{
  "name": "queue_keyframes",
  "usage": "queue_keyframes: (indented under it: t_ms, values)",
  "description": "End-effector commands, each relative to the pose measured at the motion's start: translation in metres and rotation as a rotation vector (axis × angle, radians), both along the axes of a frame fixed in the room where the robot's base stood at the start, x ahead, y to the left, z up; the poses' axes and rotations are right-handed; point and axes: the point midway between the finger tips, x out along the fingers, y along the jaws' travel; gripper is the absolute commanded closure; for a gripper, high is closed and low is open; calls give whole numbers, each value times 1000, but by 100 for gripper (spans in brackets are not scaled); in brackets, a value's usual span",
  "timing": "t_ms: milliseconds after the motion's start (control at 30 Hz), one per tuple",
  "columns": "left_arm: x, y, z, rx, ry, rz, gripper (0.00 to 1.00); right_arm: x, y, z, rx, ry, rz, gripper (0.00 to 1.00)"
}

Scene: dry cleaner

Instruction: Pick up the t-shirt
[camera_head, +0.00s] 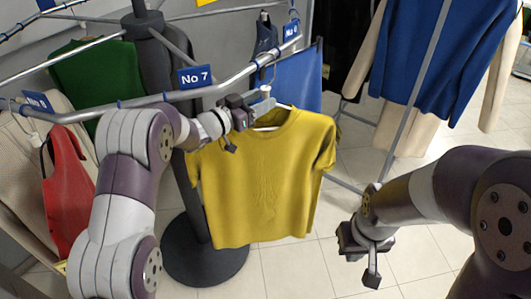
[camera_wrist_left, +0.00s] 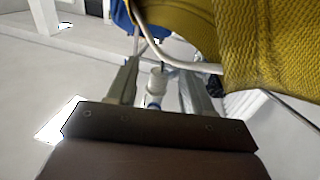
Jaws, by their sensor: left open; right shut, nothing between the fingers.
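The yellow t-shirt (camera_head: 265,180) hangs on a white hanger (camera_head: 284,107) from the rail near the No 7 tag. In the left wrist view the t-shirt (camera_wrist_left: 270,45) fills the upper right, with the hanger's white arm (camera_wrist_left: 200,67) in front of it. My left gripper (camera_head: 258,106) is at the top of the hanger, by the t-shirt's collar. In the left wrist view its fingers (camera_wrist_left: 158,75) are apart, with the hanger's white neck (camera_wrist_left: 155,86) appearing between them. My right gripper (camera_head: 368,262) is shut and empty, low to the right of the t-shirt.
The curved rail (camera_head: 150,98) carries blue number tags. A red garment (camera_head: 66,185) and a green one (camera_head: 98,80) hang at left. A dark post (camera_head: 165,80) on a round base (camera_head: 205,262) stands behind. A blue and cream garment (camera_head: 435,50) hangs at right.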

Motion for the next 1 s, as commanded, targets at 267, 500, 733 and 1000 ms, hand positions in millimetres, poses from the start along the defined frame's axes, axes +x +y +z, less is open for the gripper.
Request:
queue_keyframes:
  t_ms: [267, 500, 733, 1000]
  values:
    - [5, -5, -2, 1, 1, 1, 49, 0, 0, 2, 0, 2, 0, 100]
    - [5, -5, -2, 1, 1, 1, 100, 0, 0, 2, 0, 2, 0, 100]
    - [5, -5, -1, -1, -1, 2, 100, 0, 0, 2, 0, 1, 0, 100]
    - [5, -5, 20, 0, -4, 1, 100, 0, 0, -16, 0, 1, 0, 100]
